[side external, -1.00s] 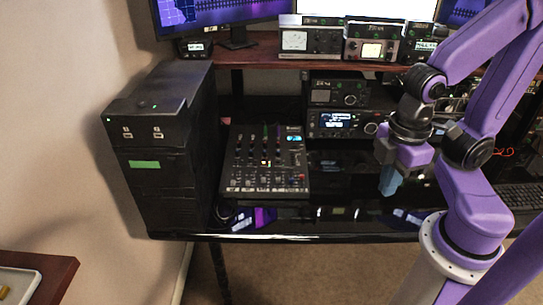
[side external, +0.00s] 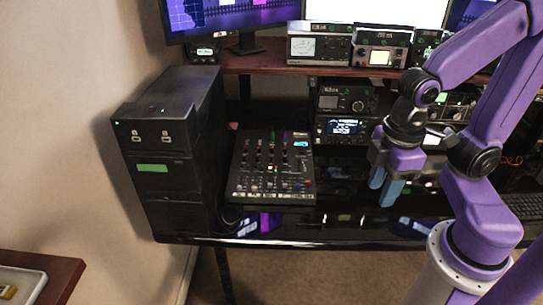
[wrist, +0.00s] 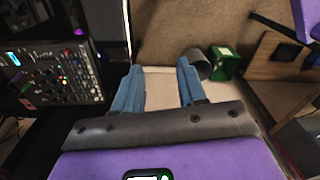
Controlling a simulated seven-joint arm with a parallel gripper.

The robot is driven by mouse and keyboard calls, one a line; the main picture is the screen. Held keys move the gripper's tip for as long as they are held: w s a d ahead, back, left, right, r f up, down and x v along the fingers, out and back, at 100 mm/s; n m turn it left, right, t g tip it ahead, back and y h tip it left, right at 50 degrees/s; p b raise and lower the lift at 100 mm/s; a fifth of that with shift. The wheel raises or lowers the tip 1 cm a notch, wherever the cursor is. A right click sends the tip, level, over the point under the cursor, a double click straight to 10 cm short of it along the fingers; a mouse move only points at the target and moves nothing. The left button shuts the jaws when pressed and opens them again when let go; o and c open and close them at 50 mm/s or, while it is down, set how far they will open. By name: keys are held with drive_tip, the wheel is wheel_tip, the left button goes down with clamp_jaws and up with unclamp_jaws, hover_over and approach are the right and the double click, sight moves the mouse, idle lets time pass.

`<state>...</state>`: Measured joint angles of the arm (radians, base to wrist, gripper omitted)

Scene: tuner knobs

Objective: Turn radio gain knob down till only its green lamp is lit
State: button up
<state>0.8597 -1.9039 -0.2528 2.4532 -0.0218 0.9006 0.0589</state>
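My gripper (side external: 384,190) hangs over the front part of the black desk with its two blue fingers apart and nothing between them. In the wrist view the open fingers (wrist: 157,85) point past the desk edge toward the floor. Two stacked radios, an upper one (side external: 345,100) and a lower one with a lit screen (side external: 343,127), stand behind and left of my gripper. They have small knobs on their fronts. I cannot tell which knob is the gain knob or which lamps are lit. My gripper touches no knob.
A black mixer (side external: 270,168) with small knobs and lights lies left of my gripper; it also shows in the wrist view (wrist: 55,78). A black tower (side external: 168,165) stands at the left. More devices (side external: 320,48) sit on the shelf above. The glossy desk front (side external: 340,222) is mostly clear.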

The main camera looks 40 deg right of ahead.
drive_tip(key=w+a+m+t, duration=0.1)
drive_tip(key=w+a+m, duration=0.3)
drive_tip(key=w, duration=0.9)
drive_tip(key=m+t+h, duration=0.2)
drive_tip(key=m+h, duration=0.1)
drive_tip(key=m, duration=1.3)
hover_over(272, 148)
drive_tip(key=s+a, duration=0.5)
wheel_tip(272, 148, down, 8)
drive_tip(key=x, duration=1.1)
drive_tip(key=d+x, duration=0.1)
drive_tip(key=x, duration=0.4)
drive_tip(key=shift+f, duration=0.25)
clamp_jaws()
